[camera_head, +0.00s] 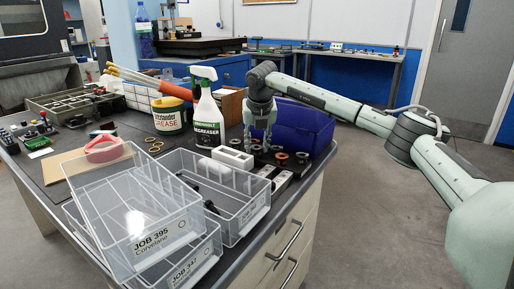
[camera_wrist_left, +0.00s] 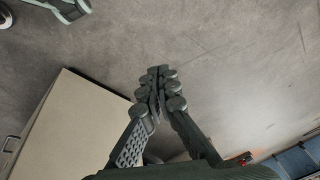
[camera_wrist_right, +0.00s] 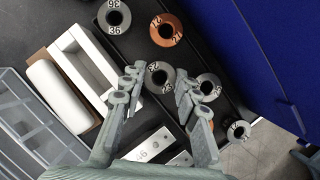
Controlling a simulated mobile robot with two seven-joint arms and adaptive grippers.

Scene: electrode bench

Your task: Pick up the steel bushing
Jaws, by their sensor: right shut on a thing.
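My right gripper (camera_head: 258,146) points down at the bushings near the bench's right edge. In the right wrist view my right gripper (camera_wrist_right: 159,80) has its fingertips on either side of a grey steel bushing (camera_wrist_right: 160,72) with dark numbers and a dark bore. It is shut on that bushing; I cannot tell whether the bushing is clear of the surface. Other grey bushings (camera_wrist_right: 115,14) (camera_wrist_right: 208,90) (camera_wrist_right: 238,131) and a copper-coloured bushing (camera_wrist_right: 165,30) stand around it. My left gripper (camera_wrist_left: 158,88) is shut and empty over the floor, outside the head view.
A white block with a slot (camera_head: 233,158) and clear bins (camera_head: 135,215) lie to the left of the bushings. A blue bin (camera_head: 297,125) stands close behind my right gripper. A degreaser spray bottle (camera_head: 207,115) stands to its left. A cabinet (camera_wrist_left: 75,130) shows below my left gripper.

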